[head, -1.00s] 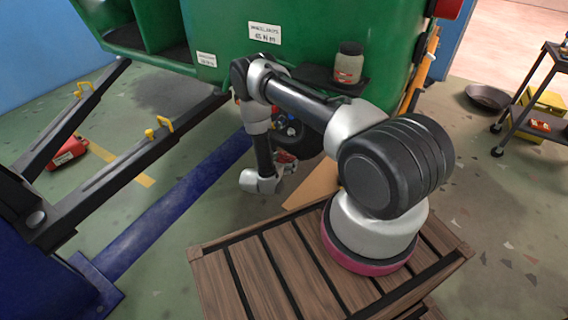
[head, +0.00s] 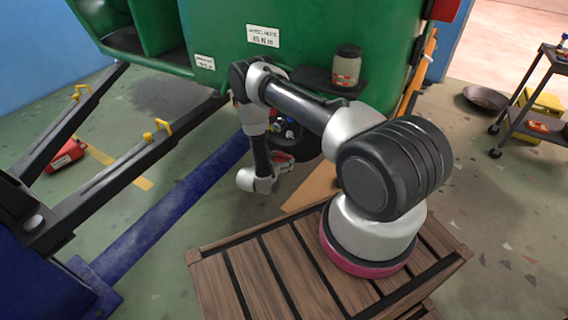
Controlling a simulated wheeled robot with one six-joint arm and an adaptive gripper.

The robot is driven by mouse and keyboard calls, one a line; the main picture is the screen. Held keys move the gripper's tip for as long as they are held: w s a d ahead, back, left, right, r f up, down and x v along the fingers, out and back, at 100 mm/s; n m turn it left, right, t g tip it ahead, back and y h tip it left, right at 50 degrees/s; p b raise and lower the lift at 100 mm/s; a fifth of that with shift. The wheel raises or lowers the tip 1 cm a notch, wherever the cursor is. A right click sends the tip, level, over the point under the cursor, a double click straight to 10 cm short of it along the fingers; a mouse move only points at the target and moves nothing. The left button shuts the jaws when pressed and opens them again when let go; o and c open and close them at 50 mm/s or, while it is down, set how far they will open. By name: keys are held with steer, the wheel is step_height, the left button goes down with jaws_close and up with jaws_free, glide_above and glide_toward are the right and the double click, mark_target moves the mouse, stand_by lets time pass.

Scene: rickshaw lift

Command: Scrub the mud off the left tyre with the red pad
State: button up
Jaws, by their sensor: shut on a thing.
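The dark tyre (head: 309,147) sits low under the green rickshaw body (head: 300,30). It is partly hidden behind my arm. My gripper (head: 283,164) is small in the head view, beside the tyre on its near left side. A bit of red at its tip looks like the red pad (head: 282,156), held in the shut gripper. I cannot tell whether the pad touches the tyre. Any mud on the tyre is too small and shaded to make out.
Black lift arms with yellow handles (head: 162,126) and a blue beam (head: 175,206) lie at left. A jar (head: 346,68) stands on a dark shelf (head: 318,82) above the tyre.

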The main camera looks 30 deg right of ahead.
steer(key=shift+w+a+r, duration=0.1)
steer(key=shift+w+a, duration=0.4)
steer(key=shift+w, duration=0.3)
steer(key=shift+w+a, duration=0.55)
steer(key=shift+w, duration=0.25)
steer(key=shift+w+a+r, duration=0.1)
steer(key=shift+w+a, duration=0.4)
steer(key=shift+w, duration=0.3)
steer(key=shift+s+d+f, duration=0.1)
steer(key=shift+s+d, duration=0.6)
steer(key=shift+s, duration=0.35)
steer(key=shift+s+d+f, duration=0.1)
steer(key=shift+s+d, duration=0.65)
steer(key=shift+s, duration=0.35)
steer(key=shift+s+d, duration=0.7)
steer(key=shift+s, duration=0.35)
steer(key=s+a, duration=0.3)
steer(key=a, duration=0.2)
steer(key=shift+s+a, duration=0.1)
steer(key=shift+a, duration=0.05)
steer(key=shift+s+a, duration=0.8)
steer(key=shift+a, duration=0.35)
